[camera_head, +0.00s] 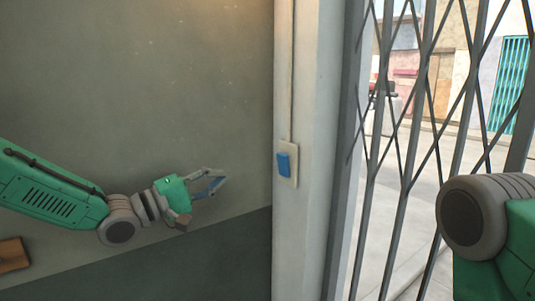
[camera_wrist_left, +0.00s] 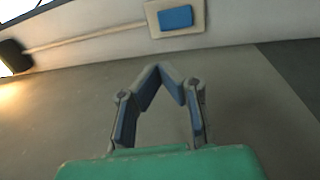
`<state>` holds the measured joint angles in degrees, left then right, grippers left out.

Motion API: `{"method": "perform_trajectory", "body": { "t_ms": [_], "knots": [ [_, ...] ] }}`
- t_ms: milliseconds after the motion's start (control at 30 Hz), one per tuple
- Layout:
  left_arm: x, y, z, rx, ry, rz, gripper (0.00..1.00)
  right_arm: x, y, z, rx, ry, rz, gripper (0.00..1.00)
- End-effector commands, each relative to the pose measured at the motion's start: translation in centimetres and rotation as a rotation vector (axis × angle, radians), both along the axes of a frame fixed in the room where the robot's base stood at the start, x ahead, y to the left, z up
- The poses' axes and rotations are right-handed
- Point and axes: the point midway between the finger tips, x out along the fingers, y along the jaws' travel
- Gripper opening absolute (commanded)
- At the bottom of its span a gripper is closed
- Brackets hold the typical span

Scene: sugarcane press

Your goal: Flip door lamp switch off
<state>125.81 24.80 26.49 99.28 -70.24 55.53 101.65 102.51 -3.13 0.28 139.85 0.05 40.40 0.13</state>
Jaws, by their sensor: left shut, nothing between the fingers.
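The lamp switch (camera_head: 284,163) is a blue rocker on a cream plate, fixed to the pale door post in the head view. It also shows at the top of the left wrist view (camera_wrist_left: 175,18). My left gripper (camera_head: 222,175) is shut and empty, to the left of the switch and apart from it. In the left wrist view its fingertips (camera_wrist_left: 160,68) meet below the switch plate. My right gripper is not in view; only part of my right arm shows at the right edge.
A folding metal gate (camera_head: 405,150) stands right of the post, with a street beyond. A conduit (camera_head: 292,70) runs up from the switch. The green-grey wall (camera_head: 150,80) is left of the post. A brown wooden piece (camera_head: 13,255) is at lower left.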

Motion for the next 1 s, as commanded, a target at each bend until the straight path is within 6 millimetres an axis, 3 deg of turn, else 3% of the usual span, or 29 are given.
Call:
{"method": "perform_trajectory", "body": {
  "t_ms": [367, 800, 1000],
  "knots": [
    [0.9, -0.9, 0.1, 0.001, 0.001, 0.000, 0.00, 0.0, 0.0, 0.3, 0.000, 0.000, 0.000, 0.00],
    [6.0, -8.1, 1.7, 0.001, 0.000, -0.001, 0.00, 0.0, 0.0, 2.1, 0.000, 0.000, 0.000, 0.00],
    [7.6, -10.2, 2.2, -0.001, 0.001, 0.001, 0.00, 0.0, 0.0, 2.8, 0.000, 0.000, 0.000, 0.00]
  ]
}}
